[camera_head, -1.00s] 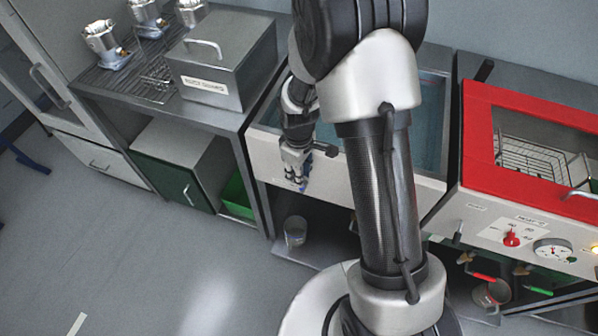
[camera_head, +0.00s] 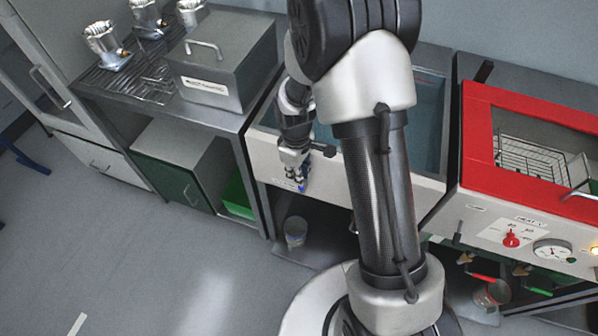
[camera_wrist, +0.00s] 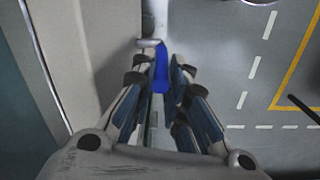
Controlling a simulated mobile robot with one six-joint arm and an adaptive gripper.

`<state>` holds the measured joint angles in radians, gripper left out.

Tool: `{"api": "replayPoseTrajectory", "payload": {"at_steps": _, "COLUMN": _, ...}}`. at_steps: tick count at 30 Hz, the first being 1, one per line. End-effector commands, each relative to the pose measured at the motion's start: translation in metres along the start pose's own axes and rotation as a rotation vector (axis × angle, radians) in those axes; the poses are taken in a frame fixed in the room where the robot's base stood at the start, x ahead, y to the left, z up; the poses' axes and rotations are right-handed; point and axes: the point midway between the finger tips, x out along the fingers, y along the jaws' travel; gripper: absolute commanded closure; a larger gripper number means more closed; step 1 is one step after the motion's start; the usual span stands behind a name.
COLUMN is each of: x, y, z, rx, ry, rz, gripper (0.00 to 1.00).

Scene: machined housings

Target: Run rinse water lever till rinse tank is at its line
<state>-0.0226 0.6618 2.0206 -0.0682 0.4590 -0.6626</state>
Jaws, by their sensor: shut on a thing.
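The rinse tank (camera_head: 430,120) is the open basin in the middle, with blue-tinted water inside. My arm hides much of it, and I cannot make out its line. My gripper (camera_head: 300,184) is at the left part of the tank's front panel, pointing down. In the wrist view my gripper (camera_wrist: 160,95) is shut on a blue lever (camera_wrist: 161,70) between its fingers. A bit of the blue lever (camera_head: 302,185) shows at the fingertips in the head view.
A red-framed washer (camera_head: 475,130) with a wire basket, a red knob and a gauge stands to the right. A lidded grey box (camera_head: 222,65) and metal housings (camera_head: 103,45) on a rack stand to the left. A container (camera_head: 295,232) is below the tank. The floor in front is clear.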

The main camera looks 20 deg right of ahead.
Motion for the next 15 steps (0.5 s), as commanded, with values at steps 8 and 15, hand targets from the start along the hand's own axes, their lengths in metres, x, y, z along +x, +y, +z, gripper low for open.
{"api": "replayPoseTrajectory", "payload": {"at_steps": 8, "x": 0.001, "y": -0.004, "z": -0.015, "rx": -0.010, "ry": -0.136, "rz": 0.028, "gripper": 1.00}}
{"api": "replayPoseTrajectory", "payload": {"at_steps": 15, "x": 0.008, "y": -0.006, "z": -0.032, "rx": -0.010, "ry": -0.301, "rz": 0.062, "gripper": 1.00}}
